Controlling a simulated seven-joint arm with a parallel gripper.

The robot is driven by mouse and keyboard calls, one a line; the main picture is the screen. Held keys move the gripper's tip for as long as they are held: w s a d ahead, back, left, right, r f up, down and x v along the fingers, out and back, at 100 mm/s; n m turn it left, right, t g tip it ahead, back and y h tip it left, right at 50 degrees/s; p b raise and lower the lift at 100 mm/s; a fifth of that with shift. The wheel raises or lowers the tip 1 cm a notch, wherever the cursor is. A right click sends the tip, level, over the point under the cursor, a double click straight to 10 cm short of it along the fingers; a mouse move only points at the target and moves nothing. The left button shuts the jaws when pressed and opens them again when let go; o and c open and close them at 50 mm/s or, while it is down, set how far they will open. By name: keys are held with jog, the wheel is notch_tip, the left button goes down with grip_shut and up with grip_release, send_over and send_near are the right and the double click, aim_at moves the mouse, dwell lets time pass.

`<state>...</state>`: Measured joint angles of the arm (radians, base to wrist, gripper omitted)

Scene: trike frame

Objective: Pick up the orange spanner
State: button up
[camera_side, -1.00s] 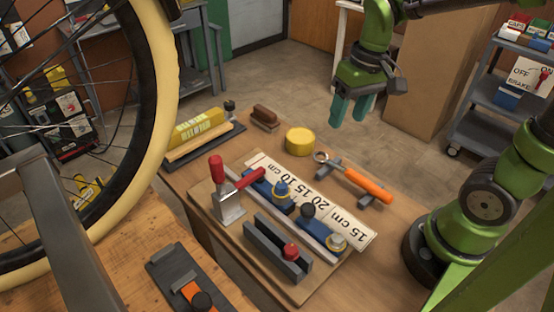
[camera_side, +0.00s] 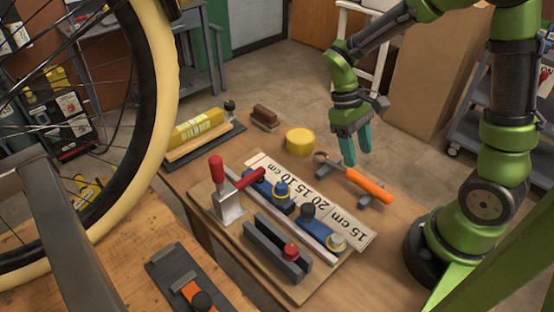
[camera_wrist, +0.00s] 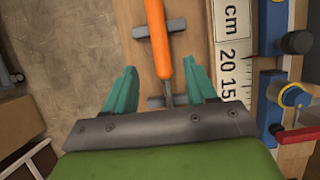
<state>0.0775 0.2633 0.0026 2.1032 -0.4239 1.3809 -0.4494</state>
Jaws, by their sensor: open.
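The orange spanner (camera_side: 367,186) lies across two grey rests (camera_side: 374,195) on the right part of the workbench, its metal ring end toward the yellow tin. My gripper (camera_side: 355,158) is open and empty, with teal fingers pointing down above the spanner's metal end. In the wrist view the orange handle (camera_wrist: 157,45) runs up from between my two open fingers (camera_wrist: 160,88). The metal shank shows between the fingers, and its far end is hidden behind my gripper body.
A yellow tin (camera_side: 300,141) and a brown brush-like block (camera_side: 264,117) stand beyond the spanner. A ruler strip (camera_side: 318,198) and a fixture board with a red-handled clamp (camera_side: 228,190) lie to the left. A bicycle wheel (camera_side: 160,120) fills the left side.

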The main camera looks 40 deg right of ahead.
aim_at(361, 177)
jog(key=shift+x, duration=3.55)
jog(key=shift+w, duration=0.15)
grip_shut()
